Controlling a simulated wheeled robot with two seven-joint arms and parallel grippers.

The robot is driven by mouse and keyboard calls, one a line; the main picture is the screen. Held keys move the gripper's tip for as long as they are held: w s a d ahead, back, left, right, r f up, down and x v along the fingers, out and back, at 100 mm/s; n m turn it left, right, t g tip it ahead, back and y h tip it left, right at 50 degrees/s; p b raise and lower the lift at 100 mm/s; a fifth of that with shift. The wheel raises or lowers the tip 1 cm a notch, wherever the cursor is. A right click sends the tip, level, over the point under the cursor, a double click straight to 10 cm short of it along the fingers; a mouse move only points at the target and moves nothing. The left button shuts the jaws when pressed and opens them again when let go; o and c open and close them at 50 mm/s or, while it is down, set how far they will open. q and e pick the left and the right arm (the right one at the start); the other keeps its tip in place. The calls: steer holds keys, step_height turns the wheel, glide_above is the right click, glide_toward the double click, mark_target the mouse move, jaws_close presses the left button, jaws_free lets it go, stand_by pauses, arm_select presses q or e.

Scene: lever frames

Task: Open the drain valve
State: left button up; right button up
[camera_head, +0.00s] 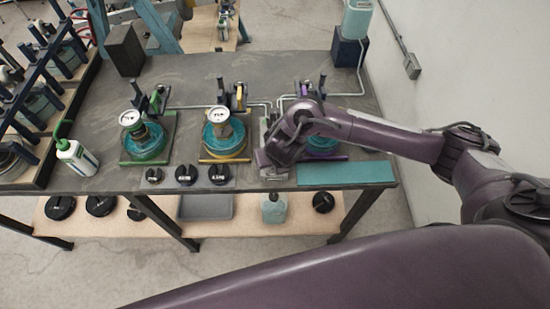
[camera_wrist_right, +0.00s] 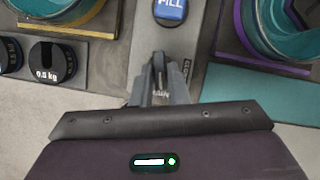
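My right gripper (camera_wrist_right: 158,68) points down at a grey panel (camera_wrist_right: 185,30) between the yellow and purple stations. Its fingertips are close together; a thin gap shows between them lower down. Part of a lettered label (camera_wrist_right: 161,94) shows between the fingers, and I cannot read it surely. I cannot make out the drain valve's handle or whether the fingers hold it. A blue round knob (camera_wrist_right: 170,10) marked FILL sits just beyond the fingertips. In the head view my right wrist (camera_head: 285,150) covers most of this panel. My left gripper is not in view.
Green (camera_head: 145,143), yellow (camera_head: 226,140) and purple (camera_head: 322,144) ringed stations stand on the grey table (camera_head: 270,70). Black weights (camera_head: 219,174) lie along the front edge, left of the gripper. A teal mat (camera_head: 345,173) lies at the front right. A bottle (camera_head: 75,155) stands left.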

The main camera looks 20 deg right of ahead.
steer(key=o, duration=0.3)
steer(key=shift+o, duration=0.2)
steer(key=p+v, duration=0.3)
steer(key=v, duration=0.5)
steer(key=shift+f, duration=0.1)
stand_by(0.4)
